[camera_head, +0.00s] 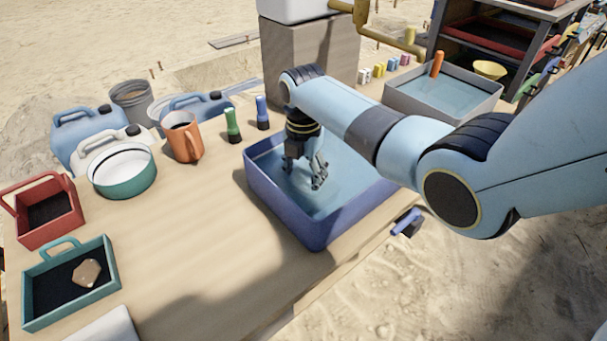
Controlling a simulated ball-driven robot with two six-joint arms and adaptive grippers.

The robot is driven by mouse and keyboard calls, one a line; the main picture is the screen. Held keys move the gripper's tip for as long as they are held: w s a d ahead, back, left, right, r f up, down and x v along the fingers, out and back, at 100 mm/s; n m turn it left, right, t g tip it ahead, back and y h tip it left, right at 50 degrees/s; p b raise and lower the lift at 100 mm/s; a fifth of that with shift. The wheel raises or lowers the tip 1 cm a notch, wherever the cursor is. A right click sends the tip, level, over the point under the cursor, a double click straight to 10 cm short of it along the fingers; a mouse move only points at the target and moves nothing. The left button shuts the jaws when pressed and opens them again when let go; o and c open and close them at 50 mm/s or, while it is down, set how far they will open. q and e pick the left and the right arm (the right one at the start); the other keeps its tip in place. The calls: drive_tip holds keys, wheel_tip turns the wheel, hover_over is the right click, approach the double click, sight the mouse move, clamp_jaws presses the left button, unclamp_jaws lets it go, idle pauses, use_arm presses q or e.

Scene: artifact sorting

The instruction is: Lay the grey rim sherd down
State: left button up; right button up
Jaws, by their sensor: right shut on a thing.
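My right gripper (306,178) points down inside the blue basin (280,217) of water, at or near the water surface. It is shut on a small grey thing, most likely the grey rim sherd, which I can hardly tell apart from the dark fingers. Whether the held thing touches the water or the basin floor is unclear. A tan sherd (87,273) lies on the dark lining of the teal tray (67,318) at the lower left. My left gripper is not in view.
A red tray (72,226), a white-and-green bowl (124,183), an orange mug (184,140), and green (232,125) and blue (262,112) bottles line the table's left and back. A grey basin (445,113) stands back right. The wooden table (205,240) is clear between the trays and the blue basin.

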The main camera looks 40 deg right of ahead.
sight(304, 181)
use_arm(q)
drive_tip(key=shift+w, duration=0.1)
use_arm(e)
drive_tip(key=shift+f, duration=0.1)
drive_tip(key=o, duration=0.8)
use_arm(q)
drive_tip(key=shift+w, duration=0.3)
use_arm(e)
drive_tip(key=o, duration=0.3)
drive_tip(key=shift+o, duration=0.2)
use_arm(q)
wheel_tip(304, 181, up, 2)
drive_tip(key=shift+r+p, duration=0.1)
drive_tip(key=shift+p, duration=0.95)
use_arm(e)
wheel_tip(304, 181, up, 12)
